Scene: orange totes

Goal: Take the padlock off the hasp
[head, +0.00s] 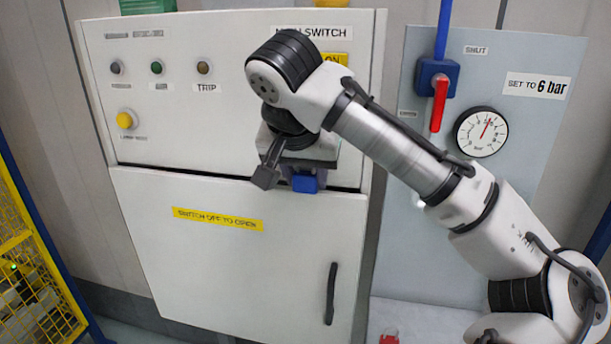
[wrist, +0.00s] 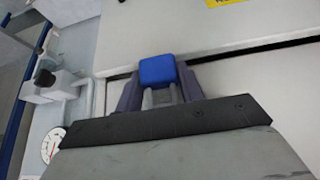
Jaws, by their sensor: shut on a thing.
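The blue padlock (head: 305,183) shows just below my gripper (head: 303,172), in front of the seam between the cabinet's upper panel and its door. In the wrist view, the padlock's blue body (wrist: 157,70) sits between the two dark fingers of my gripper (wrist: 160,88), which are shut on it. A grey part shows between the fingers below the blue body; I cannot tell whether it is shackle or hasp. The hasp is hidden behind my gripper and wrist in the head view, so I cannot tell whether the padlock is still through it.
The cabinet door (head: 230,260) is closed, with a black handle (head: 331,293) and a yellow label (head: 218,219). The main switch is mostly hidden by my arm. To the right, a panel carries a red valve lever (head: 439,103) and a gauge (head: 481,132). A yellow fence (head: 30,260) stands left.

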